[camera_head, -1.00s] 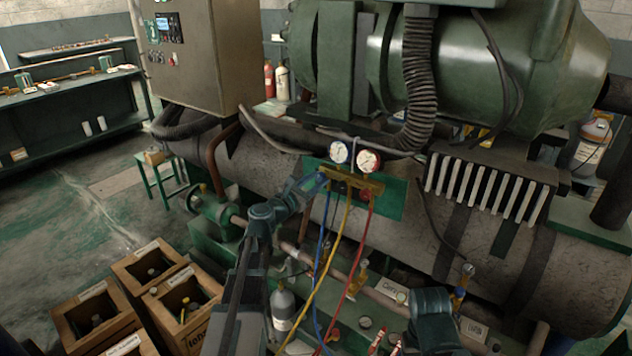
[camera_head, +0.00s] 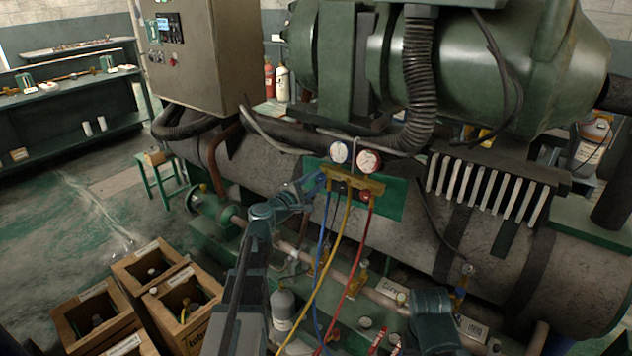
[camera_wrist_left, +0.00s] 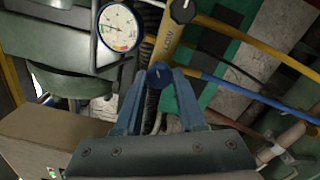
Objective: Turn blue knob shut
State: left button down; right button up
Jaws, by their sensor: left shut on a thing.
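The brass gauge manifold (camera_head: 352,184) is mounted on a green plate (camera_head: 388,204) in front of the grey tank. In the left wrist view, the blue knob (camera_wrist_left: 159,75) sits at the manifold's end, between the fingertips of my left gripper (camera_wrist_left: 158,82). The fingers are closed on the knob's sides. In the head view my left gripper (camera_head: 316,183) reaches the manifold's left end and mostly hides the knob. A black knob (camera_wrist_left: 183,10) is further along the manifold. My right gripper is not visible; only part of my right arm shows.
Two round gauges (camera_head: 354,157) sit above the manifold. Blue, yellow (camera_head: 328,260) and red (camera_head: 358,262) hoses hang below it, close to my left arm. A grey cylinder (camera_head: 283,308) stands below. Wooden crates (camera_head: 177,298) stand at lower left.

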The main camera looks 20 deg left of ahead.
pick_arm(q)
jog(key=m, duration=0.6)
jog(key=shift+m, duration=0.4)
dwell(0.4)
jog(key=c, duration=0.5)
grip_release()
jog(key=v, duration=1.4)
